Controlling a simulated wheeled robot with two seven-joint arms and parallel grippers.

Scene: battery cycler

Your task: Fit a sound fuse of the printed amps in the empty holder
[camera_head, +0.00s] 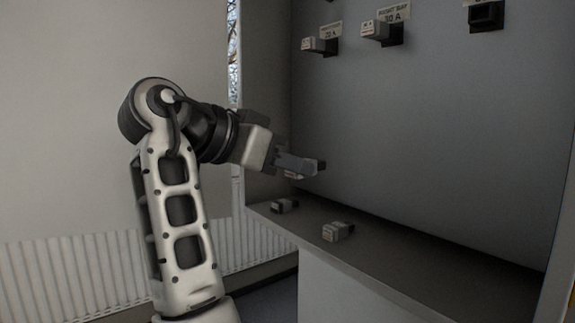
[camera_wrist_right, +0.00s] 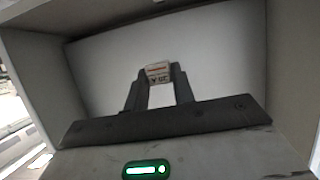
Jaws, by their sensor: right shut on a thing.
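My right gripper (camera_head: 318,167) is shut on a fuse (camera_head: 293,175), held above the shelf in front of the grey panel. In the right wrist view the fuse (camera_wrist_right: 157,73) sits between the fingertips, with a pale face, a red stripe and printing too small to read surely. On the panel, a left holder (camera_head: 330,47) and a middle holder (camera_head: 392,36) each carry a light-fronted fuse. A black holder (camera_head: 486,16) at upper right looks empty; its label is cut off. Two loose fuses lie on the shelf, one farther back (camera_head: 284,205) and one nearer (camera_head: 338,231). My left gripper is out of view.
The grey shelf (camera_head: 420,269) runs along below the panel and is clear to the right of the loose fuses. The panel (camera_head: 430,140) is bare between the holders and the shelf. A side wall (camera_head: 267,100) bounds the bay at left. A radiator (camera_head: 60,280) stands behind.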

